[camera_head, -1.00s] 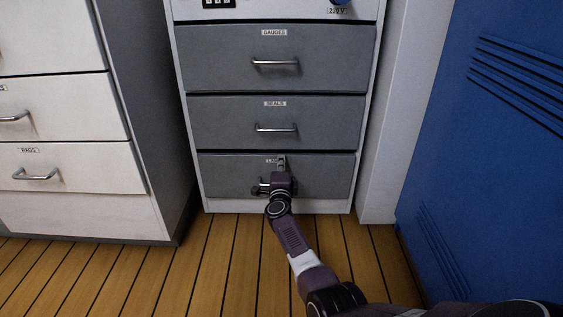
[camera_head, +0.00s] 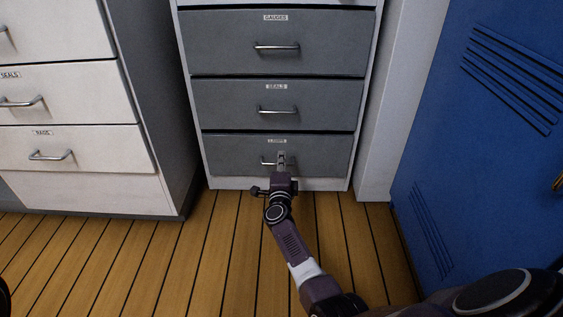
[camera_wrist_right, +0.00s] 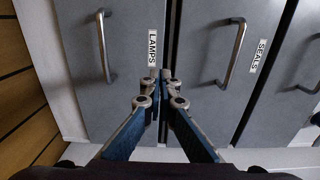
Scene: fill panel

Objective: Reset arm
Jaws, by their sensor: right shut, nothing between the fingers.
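My right arm reaches up from the lower right in the head view. Its gripper (camera_head: 281,160) is shut and empty in front of the bottom grey drawer (camera_head: 325,155). In the right wrist view the closed fingertips (camera_wrist_right: 164,85) lie beside the label reading LAMPS, close to the gap between the LAMPS and SEALS drawers. The LAMPS drawer handle (camera_wrist_right: 106,48) stands apart from the fingers. The bottom drawer looks shut. My left gripper does not show.
Above are the grey SEALS drawer (camera_head: 320,104) and GAUGES drawer (camera_head: 330,44), both shut. A white drawer cabinet (camera_head: 60,110) stands at left and a blue locker (camera_head: 470,150) at right. The plank floor (camera_head: 160,270) in front is clear.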

